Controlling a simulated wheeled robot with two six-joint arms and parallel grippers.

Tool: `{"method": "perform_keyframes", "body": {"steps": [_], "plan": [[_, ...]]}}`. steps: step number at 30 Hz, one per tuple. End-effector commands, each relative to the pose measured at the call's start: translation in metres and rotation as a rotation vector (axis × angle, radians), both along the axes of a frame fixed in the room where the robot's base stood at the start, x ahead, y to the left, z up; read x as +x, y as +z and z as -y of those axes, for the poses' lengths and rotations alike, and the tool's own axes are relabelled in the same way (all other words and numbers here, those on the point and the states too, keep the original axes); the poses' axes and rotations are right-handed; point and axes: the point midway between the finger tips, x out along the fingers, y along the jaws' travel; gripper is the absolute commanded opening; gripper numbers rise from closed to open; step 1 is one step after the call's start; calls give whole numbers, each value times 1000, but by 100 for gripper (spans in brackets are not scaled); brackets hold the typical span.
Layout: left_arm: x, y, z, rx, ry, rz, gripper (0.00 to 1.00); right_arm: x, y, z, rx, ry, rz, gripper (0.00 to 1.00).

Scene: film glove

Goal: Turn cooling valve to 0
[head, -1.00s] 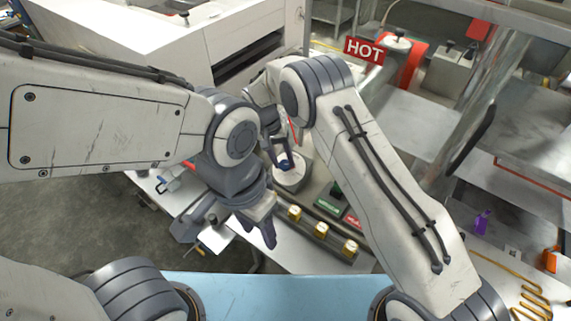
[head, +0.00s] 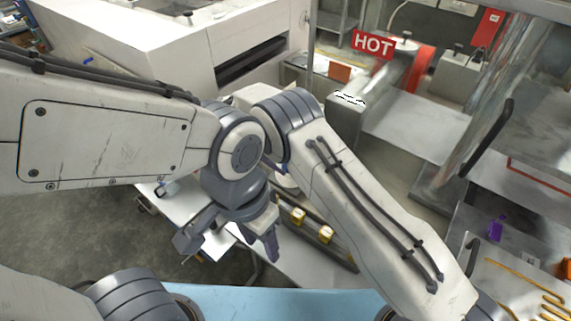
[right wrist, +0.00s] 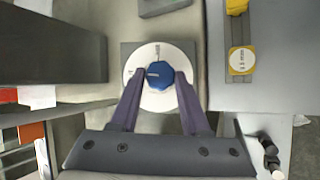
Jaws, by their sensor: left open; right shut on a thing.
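The cooling valve appears in the right wrist view as a blue knob (right wrist: 160,76) in the middle of a round white dial (right wrist: 136,98). The dial has small dark marks, too small to read. My right gripper (right wrist: 160,82) has a finger on each side of the knob and is shut on it. My left gripper (head: 266,240) is open and empty, pointing down near the front of the white bench, away from the valve.
A red HOT sign (head: 373,44) stands behind. A large white machine (head: 150,45) stands at the back left.

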Motion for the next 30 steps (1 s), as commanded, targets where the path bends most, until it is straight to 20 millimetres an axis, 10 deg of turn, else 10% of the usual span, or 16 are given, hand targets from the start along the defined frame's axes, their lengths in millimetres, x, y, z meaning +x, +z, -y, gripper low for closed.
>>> {"method": "perform_keyframes", "body": {"steps": [25,26,27,30], "plan": [[0,-5,0,0,0,0,50,-3,-3,-2,-51,113,-44,0],[0,-5,0,0,0,0,50,-3,-3,-2,-51,113,-44,58],[0,-5,0,0,0,0,50,-3,-3,-2,-51,113,-44,73],[0,-5,0,0,0,0,50,-3,-2,-2,-50,112,-42,76]]}}
